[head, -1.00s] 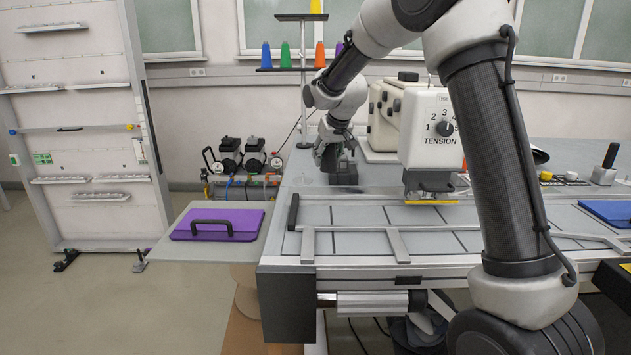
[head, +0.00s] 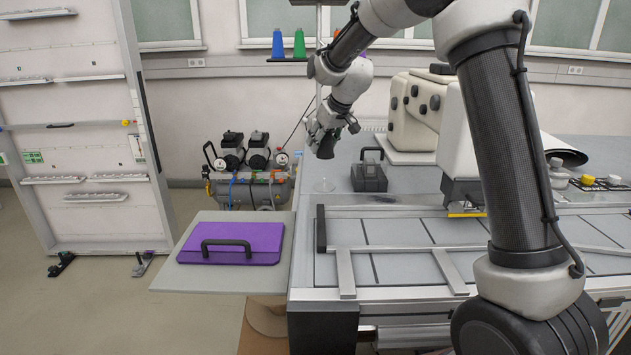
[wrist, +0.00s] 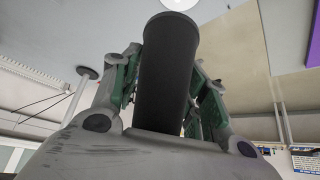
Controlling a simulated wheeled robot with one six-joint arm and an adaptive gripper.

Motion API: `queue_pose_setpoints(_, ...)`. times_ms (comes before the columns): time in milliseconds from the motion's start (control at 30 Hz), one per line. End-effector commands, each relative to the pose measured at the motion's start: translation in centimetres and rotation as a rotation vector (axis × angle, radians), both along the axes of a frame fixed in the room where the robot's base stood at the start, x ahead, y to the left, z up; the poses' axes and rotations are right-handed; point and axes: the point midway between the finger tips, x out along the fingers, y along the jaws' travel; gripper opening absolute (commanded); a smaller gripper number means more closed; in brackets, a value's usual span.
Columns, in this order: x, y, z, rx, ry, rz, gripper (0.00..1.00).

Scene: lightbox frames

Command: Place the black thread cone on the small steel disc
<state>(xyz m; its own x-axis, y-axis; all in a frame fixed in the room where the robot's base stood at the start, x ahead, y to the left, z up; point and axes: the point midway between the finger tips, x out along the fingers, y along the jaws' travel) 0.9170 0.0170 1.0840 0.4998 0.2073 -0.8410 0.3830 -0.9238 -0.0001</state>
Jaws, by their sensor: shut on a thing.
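The black thread cone (head: 326,147) is in my gripper (head: 322,132), which is shut on it, above the far left part of the table. In the wrist view the cone (wrist: 166,75) stands out between the two fingers of my gripper (wrist: 163,85). A small pale round disc (head: 324,186), which looks like the steel disc, lies on the table below the cone, with a gap between them. In the wrist view the disc (wrist: 180,4) is cut by the top edge, just beyond the cone's end.
A dark box with a handle (head: 369,178) stands right of the disc. The sewing machine (head: 415,110) is farther right. A purple case (head: 232,243) lies on a side shelf at left. A thread stand (head: 287,58) rises behind my gripper.

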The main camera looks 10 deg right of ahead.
Motion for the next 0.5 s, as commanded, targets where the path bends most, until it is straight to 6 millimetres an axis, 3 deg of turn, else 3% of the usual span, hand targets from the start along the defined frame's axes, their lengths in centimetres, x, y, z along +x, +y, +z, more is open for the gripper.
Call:
queue_pose_setpoints(233, -0.1, 0.0, -4.4, -0.001, 0.005, 0.0, 0.17)
queue_pose_setpoints(500, -0.1, 0.0, -7.2, -0.001, 0.003, 0.0, 0.17)
